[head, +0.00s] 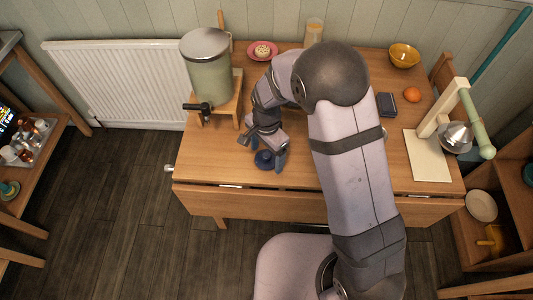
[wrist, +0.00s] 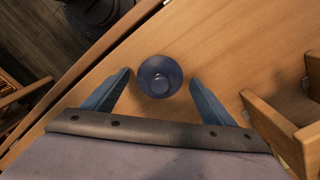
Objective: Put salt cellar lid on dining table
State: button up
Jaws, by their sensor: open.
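A small round dark-blue lid with a knob in its middle, which looks like the salt cellar lid (head: 264,160), rests on the wooden dining table (head: 222,165) near its front edge. In the wrist view the lid (wrist: 159,77) lies just beyond and between the fingertips. My gripper (head: 267,154) is open over the table, with its blue fingers on either side of the lid. The wrist view shows the open fingers of my gripper (wrist: 160,83) apart, with nothing between them but the lid area. Whether a cellar body is under the lid cannot be told.
A drink dispenser (head: 207,70) on a wooden stand (head: 229,103) is close on the left. A pink plate (head: 263,51), a glass (head: 313,32), an amber bowl (head: 404,56), an orange (head: 412,94) and a dark box (head: 386,104) stand farther back or right. The table's front left is clear.

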jog(key=shift+r+b, duration=0.45)
jog(key=shift+r, duration=3.15)
